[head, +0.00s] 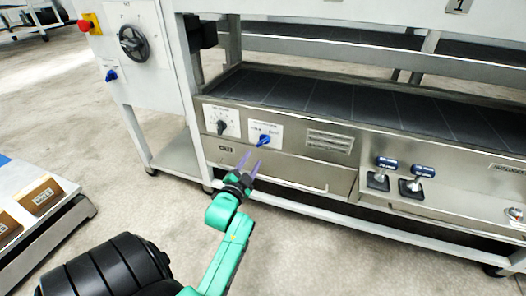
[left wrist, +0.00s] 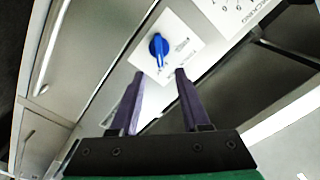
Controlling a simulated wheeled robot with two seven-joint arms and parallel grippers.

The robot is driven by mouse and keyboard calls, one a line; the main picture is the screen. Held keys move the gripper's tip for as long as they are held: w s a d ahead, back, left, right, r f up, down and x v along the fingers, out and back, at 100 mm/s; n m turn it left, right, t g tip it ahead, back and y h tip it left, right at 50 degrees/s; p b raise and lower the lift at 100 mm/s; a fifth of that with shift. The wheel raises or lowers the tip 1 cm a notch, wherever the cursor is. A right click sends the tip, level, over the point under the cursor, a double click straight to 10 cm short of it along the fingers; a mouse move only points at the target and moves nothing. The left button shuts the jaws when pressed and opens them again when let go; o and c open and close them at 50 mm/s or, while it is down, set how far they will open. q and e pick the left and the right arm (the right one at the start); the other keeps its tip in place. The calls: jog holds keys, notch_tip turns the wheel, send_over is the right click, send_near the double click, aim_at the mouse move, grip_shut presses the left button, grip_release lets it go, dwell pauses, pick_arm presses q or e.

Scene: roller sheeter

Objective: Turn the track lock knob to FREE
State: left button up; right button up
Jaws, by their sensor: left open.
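A blue knob (head: 263,140) sits on a white plate on the steel front panel, right of a black knob (head: 221,127). The plate's lettering is too small to read surely, so I cannot tell which mark the knob points to. The blue knob also shows in the left wrist view (left wrist: 158,46), beyond the fingertips and between their lines. My left gripper (head: 250,160) is open and empty, with purple fingers, just below and in front of the blue knob, apart from it. My right gripper is not in view.
The long machine bed (head: 330,100) runs above the panel. A drawer front (head: 290,172) lies below the knobs. Two blue-topped levers (head: 385,170) stand to the right. A cabinet at left has a black handwheel (head: 134,43) and another blue knob (head: 111,75). Boxes (head: 40,195) sit on a low cart.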

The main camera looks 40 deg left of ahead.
aim_at(263, 143)
pick_arm(q)
jog(key=b+x, duration=0.2)
jog(key=x, duration=0.7)
jog(key=shift+w+a+f+b, duration=0.1)
jog(key=shift+w+b, duration=0.15)
jog(key=shift+b, duration=0.15)
grip_shut()
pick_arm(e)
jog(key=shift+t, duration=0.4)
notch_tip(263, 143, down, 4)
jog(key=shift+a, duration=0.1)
